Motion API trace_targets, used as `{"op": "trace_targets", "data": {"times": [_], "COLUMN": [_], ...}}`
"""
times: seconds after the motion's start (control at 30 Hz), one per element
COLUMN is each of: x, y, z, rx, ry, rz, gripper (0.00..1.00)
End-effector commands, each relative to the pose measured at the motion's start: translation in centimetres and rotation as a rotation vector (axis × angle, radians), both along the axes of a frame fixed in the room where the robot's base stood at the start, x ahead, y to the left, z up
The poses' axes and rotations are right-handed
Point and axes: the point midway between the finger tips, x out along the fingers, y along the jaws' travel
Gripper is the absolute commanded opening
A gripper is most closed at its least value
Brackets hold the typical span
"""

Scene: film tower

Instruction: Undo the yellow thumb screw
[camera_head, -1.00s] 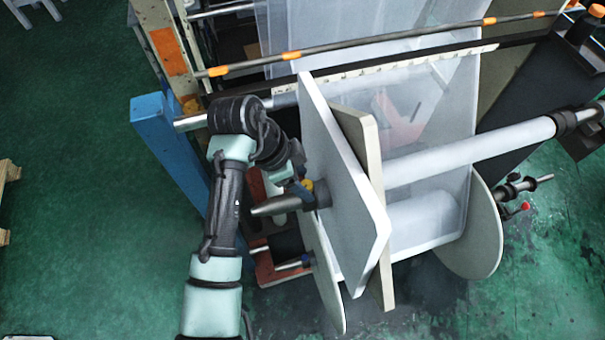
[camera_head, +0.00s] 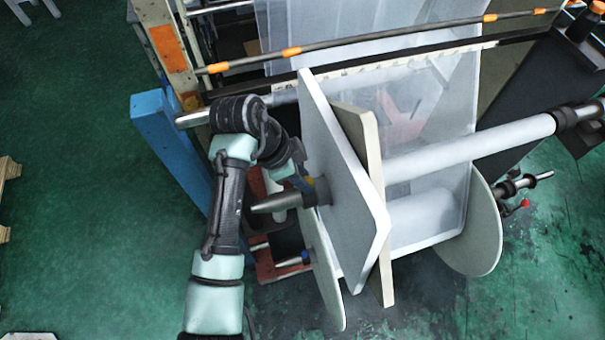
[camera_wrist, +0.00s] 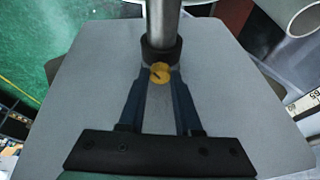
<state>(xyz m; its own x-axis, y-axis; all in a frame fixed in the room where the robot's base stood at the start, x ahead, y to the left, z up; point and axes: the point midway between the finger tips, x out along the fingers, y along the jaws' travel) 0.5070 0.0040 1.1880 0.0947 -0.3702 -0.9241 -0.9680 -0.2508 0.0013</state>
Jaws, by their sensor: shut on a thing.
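The yellow thumb screw (camera_wrist: 160,73) sits on the dark collar (camera_wrist: 162,49) around the metal shaft (camera_wrist: 163,18) in the wrist view. My gripper (camera_wrist: 160,79) has its two blue fingers closed on the screw's head, one on each side. In the head view my gripper (camera_head: 309,190) is at the collar in front of the white plate (camera_head: 342,190), and the screw is almost wholly hidden by the fingers. The shaft's tapered end (camera_head: 270,203) sticks out to the left of the collar.
A tan plate (camera_head: 362,140) stands behind the white plate. A white roll (camera_head: 470,148) runs right from the plates. A blue post (camera_head: 165,140) stands left of my arm. Round discs (camera_head: 478,235) sit lower.

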Motion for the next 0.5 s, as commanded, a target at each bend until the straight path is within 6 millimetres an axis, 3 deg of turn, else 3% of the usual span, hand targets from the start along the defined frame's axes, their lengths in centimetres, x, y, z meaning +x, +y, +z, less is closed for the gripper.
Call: {"op": "trace_targets", "data": {"times": [0.5], "x": [-0.26], "y": [-0.25], "z": [0.26], "rx": [-0.003], "ry": [-0.002], "rz": [0.295], "gripper": [0.0]}}
